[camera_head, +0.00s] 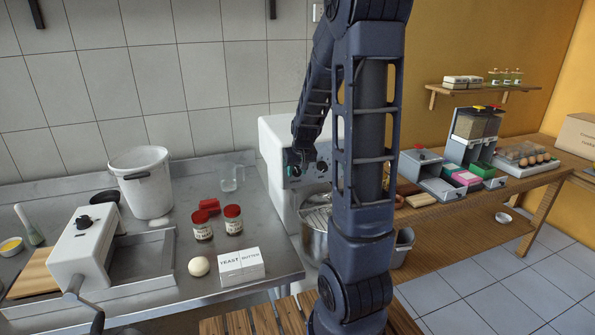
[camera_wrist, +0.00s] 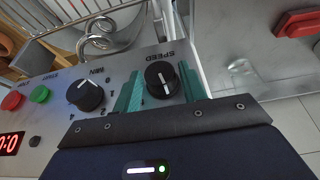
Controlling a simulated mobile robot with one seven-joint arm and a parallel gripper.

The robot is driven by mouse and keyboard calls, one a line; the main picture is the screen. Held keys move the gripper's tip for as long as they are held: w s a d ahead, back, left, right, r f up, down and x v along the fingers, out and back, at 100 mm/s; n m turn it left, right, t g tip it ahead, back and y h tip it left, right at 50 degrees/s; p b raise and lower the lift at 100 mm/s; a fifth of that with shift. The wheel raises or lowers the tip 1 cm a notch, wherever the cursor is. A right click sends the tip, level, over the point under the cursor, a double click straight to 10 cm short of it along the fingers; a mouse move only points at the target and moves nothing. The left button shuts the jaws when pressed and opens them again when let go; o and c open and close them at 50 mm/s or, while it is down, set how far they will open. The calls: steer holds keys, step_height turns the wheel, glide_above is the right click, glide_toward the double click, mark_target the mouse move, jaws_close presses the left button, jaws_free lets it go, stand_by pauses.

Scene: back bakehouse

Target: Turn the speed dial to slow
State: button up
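The speed dial (camera_wrist: 162,79) is a round black knob with a white line, set in the grey control panel (camera_wrist: 60,118) of a white mixer (camera_head: 280,135). In the wrist view the panel shows rotated, with the word SPEED beside the dial. The white line runs roughly up and down in that view. My gripper (camera_wrist: 161,88) has one teal finger on each side of the dial, with what looks like a narrow gap; contact is not clear. The scale marks around the dial are mostly hidden, and I cannot read a slow mark. In the head view my gripper (camera_head: 298,162) is at the mixer's front.
On the panel are a MIN dial (camera_wrist: 86,94), a green button (camera_wrist: 40,94), a red button (camera_wrist: 12,102) and a lit red display (camera_wrist: 10,146). A metal bowl (camera_head: 314,236) stands below the mixer head. Jars (camera_head: 202,224) stand on the steel counter (camera_head: 190,268) to the left.

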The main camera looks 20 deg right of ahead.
steer(key=c, duration=0.6)
steer(key=shift+s+d+f+y, duration=0.1)
steer(key=shift+d+y, duration=0.15)
steer(key=shift+y, duration=0.65)
steer(key=shift+m+y, duration=0.3)
steer(key=shift+y, duration=0.3)
steer(key=o, duration=1)
steer(key=shift+c, duration=0.2)
steer(key=shift+r, duration=0.2)
steer(key=v, duration=1)
steer(key=shift+r, duration=0.25)
steer(key=shift+s, duration=0.2)
